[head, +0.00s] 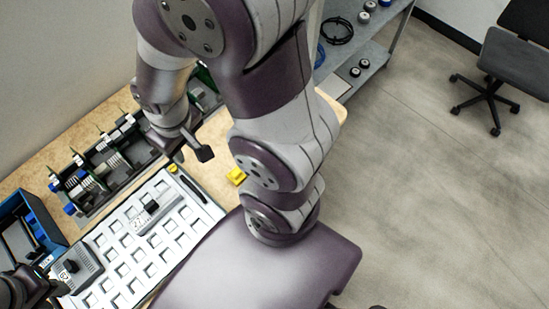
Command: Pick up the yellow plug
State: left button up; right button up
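A small yellow plug (236,176) lies on the wooden table, right of the white tray and partly beside my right arm. A second, smaller yellow piece (172,168) sits at the far corner of the white tray (112,240). My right gripper (191,155) hangs above the table, up and left of the yellow plug. Its dark fingers are spread with nothing visible between them. My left gripper (48,289) is at the bottom left, close to a grey module (80,270). It is cut by the frame edge and its fingers are unclear.
A dark rack with green boards and blue parts (100,165) stands behind the tray. A blue bin (28,232) is at the left. Another grey module (156,214) rests on the tray. A metal shelf (350,60) and an office chair (510,65) stand beyond the table.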

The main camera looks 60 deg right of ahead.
aim_at(236, 176)
jog(key=z, duration=1.55)
jog(key=k+j+z, duration=0.1)
jog(key=k+z, duration=0.15)
jog(key=k, duration=0.8)
jog(key=k+l, duration=0.15)
jog(key=k, duration=0.2)
